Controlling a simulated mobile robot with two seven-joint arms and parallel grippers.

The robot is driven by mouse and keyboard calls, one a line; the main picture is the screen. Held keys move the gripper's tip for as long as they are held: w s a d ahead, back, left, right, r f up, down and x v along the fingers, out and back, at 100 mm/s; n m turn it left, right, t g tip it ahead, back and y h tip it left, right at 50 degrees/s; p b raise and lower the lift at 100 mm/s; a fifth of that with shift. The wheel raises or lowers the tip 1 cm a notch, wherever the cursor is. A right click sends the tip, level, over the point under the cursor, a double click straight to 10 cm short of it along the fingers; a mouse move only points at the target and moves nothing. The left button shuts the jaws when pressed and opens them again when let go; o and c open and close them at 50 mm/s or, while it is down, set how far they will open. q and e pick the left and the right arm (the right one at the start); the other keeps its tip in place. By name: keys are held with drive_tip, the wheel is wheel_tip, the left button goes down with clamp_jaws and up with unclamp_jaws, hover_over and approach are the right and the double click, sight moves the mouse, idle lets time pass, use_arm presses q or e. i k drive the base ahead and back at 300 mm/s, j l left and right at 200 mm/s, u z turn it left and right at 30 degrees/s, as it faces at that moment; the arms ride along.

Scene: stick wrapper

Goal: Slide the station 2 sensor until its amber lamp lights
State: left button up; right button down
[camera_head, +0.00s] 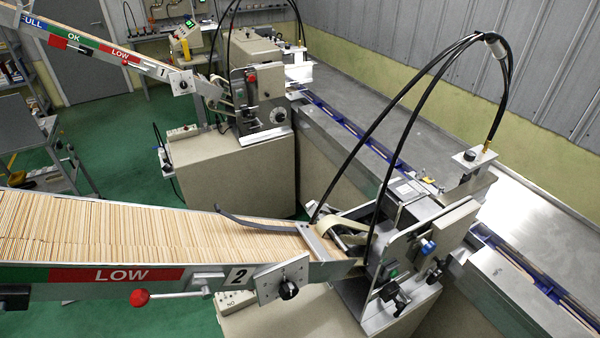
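The station 2 wrapper (415,240) stands in the right foreground, at the end of a sloped chute marked "2" (237,277). A small metal bracket (473,159) with a black knob and a brass-coloured fitting sits at its upper right, under looping black cables. I cannot tell for sure which part is the sensor. A blue knob (428,246) and black clamp handles (390,292) are on the wrapper's near side. I make out no lit amber lamp. Neither of my grippers is in view.
The chute is full of thin wooden sticks (130,235) and has a red LOW label (117,275) and a red ball lever (139,297). Station 1 (255,90) stands behind. A blue-edged conveyor (520,265) and a metal table (545,235) run along the right.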

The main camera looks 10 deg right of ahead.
sight(389, 291)
drive_tip(key=z, duration=1.05)
drive_tip(key=u, duration=1.35)
drive_tip(key=z, duration=1.35)
drive_tip(key=i+l+u, duration=0.2)
drive_tip(key=u, duration=0.2)
